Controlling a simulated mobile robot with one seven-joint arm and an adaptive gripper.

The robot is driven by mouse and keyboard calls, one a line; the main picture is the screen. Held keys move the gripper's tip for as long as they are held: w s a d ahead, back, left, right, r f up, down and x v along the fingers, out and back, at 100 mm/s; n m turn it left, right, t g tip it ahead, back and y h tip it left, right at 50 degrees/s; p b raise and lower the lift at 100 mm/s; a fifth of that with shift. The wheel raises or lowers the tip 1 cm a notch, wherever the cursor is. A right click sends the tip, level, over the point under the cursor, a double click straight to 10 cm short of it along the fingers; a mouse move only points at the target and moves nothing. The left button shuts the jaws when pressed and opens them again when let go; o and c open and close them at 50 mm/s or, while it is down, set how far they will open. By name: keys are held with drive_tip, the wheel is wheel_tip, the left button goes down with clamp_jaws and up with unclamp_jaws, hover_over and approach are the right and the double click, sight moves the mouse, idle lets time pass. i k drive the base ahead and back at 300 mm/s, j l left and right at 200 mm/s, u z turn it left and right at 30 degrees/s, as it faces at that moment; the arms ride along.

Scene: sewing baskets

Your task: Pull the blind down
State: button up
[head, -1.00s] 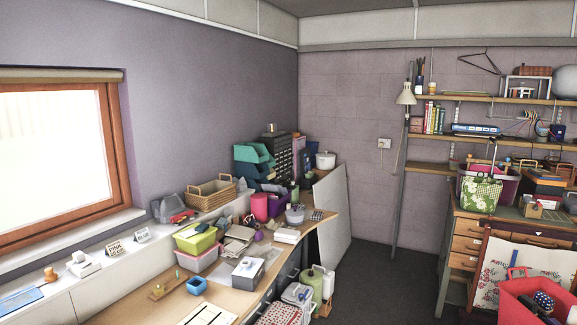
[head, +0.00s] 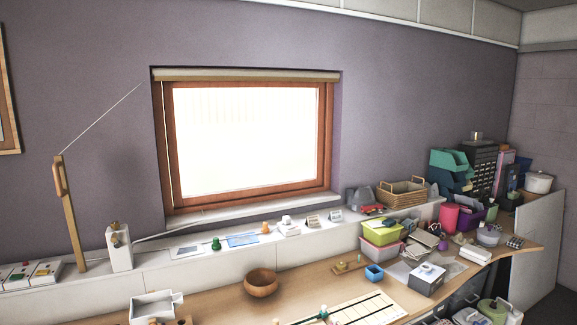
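The blind (head: 246,75) is a beige roll along the top of the wood-framed window. It is rolled up, and the bright pane (head: 245,135) below it is uncovered. A thin pale cord (head: 100,118) slants across the wall at the left, from near the window's upper left down to the top of an upright wooden post (head: 70,215). The post has a small wooden handle-like piece (head: 59,178) near its top. I cannot tell how the cord joins the blind. My gripper is not in view.
A white ledge (head: 160,282) under the window holds small items. The wooden worktop (head: 235,307) in front bears a wooden bowl (head: 260,283), a white box (head: 155,305) and a blue container (head: 374,272). Bins and baskets crowd the right end. Grey floor shows at the lower right.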

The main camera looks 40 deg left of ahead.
sight(60, 192)
drive_tip(key=u, duration=2.7)
drive_tip(key=i+j+z, duration=0.15)
drive_tip(key=i+j, duration=0.25)
drive_tip(key=i, duration=0.25)
drive_tip(key=i+j+z, duration=0.2)
drive_tip(key=i+j, duration=0.3)
drive_tip(key=i, duration=0.15)
